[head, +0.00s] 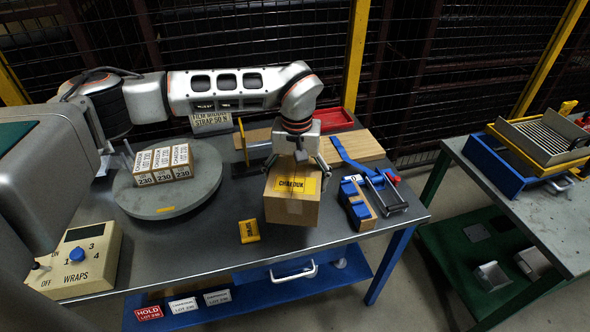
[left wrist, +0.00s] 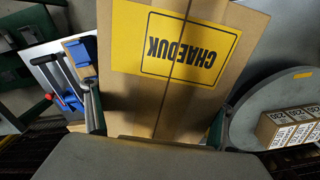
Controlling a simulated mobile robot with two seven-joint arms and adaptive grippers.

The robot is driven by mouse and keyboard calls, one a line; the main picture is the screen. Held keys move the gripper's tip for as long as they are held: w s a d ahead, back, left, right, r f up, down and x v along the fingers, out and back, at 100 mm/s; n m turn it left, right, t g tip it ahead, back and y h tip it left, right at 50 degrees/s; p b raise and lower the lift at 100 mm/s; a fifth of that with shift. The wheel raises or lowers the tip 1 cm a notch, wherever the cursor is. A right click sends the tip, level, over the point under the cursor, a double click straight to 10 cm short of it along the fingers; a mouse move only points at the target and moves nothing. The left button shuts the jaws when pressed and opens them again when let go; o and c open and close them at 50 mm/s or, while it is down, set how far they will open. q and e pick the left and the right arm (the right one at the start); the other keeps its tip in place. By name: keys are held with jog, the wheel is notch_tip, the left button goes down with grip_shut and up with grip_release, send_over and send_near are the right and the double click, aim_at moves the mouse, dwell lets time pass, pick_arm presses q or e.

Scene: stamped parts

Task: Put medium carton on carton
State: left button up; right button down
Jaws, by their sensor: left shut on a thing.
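A brown cardboard carton (head: 291,208) with a yellow CHAEDUK label is at the middle of the grey workbench, and it fills the middle of the left wrist view (left wrist: 165,95). My left gripper (head: 297,163) is above it with its fingers shut on opposite sides. I cannot tell whether its underside touches the bench. A row of small white-and-brown cartons (head: 161,166) marked LOT 230 stands on a round grey turntable (head: 145,205) to the left; some also show at the right of the left wrist view (left wrist: 290,128). My right gripper is not in view.
A yellow block (head: 249,231) lies just left of the carton. A blue clamp fixture (head: 356,205) stands close on its right. A WRAPS control box (head: 75,262) is at the front left. A red tray (head: 333,119) is behind. A second bench (head: 530,215) stands right.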

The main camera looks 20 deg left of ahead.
pick_arm(q)
notch_tip(320, 180, down, 12)
jog(key=shift+w+r, duration=0.1)
jog(key=shift+r, duration=0.1)
dwell(0.4)
jog(key=shift+f, duration=0.15)
jog(key=o, duration=2.1)
jog(key=shift+s+f, duration=0.1)
jog(key=shift+s, duration=0.1)
